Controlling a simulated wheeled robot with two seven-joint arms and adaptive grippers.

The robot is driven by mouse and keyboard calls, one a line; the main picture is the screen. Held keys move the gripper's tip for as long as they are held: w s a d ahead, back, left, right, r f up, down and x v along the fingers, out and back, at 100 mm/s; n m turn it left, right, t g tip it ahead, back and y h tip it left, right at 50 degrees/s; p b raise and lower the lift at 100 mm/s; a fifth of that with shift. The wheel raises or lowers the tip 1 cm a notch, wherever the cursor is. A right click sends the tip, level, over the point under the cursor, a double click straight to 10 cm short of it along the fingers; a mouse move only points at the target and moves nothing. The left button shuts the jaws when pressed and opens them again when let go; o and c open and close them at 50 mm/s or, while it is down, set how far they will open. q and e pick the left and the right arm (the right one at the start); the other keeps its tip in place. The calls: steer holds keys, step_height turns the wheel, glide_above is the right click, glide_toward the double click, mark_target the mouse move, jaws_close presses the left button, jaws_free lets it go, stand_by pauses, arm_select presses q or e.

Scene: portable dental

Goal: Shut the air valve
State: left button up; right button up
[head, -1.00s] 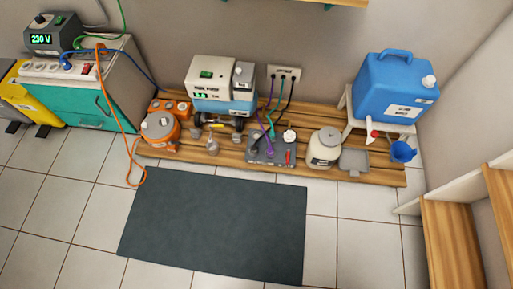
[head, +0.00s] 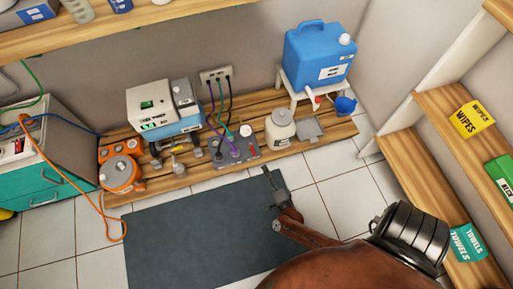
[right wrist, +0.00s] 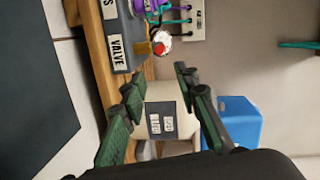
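In the head view a grey valve box (head: 224,157) sits on the wooden slatted platform, with hoses and a small red part (head: 252,149) on it. In the right wrist view the box (right wrist: 122,24) shows a VALVE label (right wrist: 117,53) and a round red part (right wrist: 159,48) beside a silver one. My right gripper (head: 268,181) is over the dark mat's edge in front of the box, apart from it. In the right wrist view the gripper (right wrist: 156,82) is open and empty, with a cream canister (right wrist: 158,94) behind its fingers. My left gripper is not in view.
The cream canister (head: 280,131) and a grey tray (head: 309,129) stand right of the box. A blue tank (head: 319,52) stands on a white stand. Shelves (head: 440,118) rise at the right. The dark mat (head: 180,235) is clear.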

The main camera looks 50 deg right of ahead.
mark_target(253, 151)
steer(key=w+m+g+h, duration=0.1)
steer(key=w+m, duration=0.1)
steer(key=m, duration=0.2)
steer(key=w+m+g+h+p, duration=0.1)
steer(key=w+m+g+h, duration=0.1)
steer(key=w+m, duration=0.1)
steer(key=w+a+m+g+h, duration=0.1)
steer(key=w+m+g+h, duration=0.1)
steer(key=m, duration=0.3)
steer(key=shift+w+r+m, duration=0.2)
steer(key=shift+m, duration=0.2)
steer(key=b+x, duration=0.1)
steer(key=x, duration=0.2)
steer(key=b+x, duration=0.1)
steer(key=x, duration=0.3)
steer(key=shift+f, duration=0.25)
steer(key=shift+w+d, duration=0.15)
steer(key=shift+w, duration=0.15)
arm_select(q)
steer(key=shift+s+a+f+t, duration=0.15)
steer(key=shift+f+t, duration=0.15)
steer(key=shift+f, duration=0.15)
arm_select(e)
steer(key=shift+r, duration=0.1)
steer(key=shift+c, duration=0.2)
jaws_close()
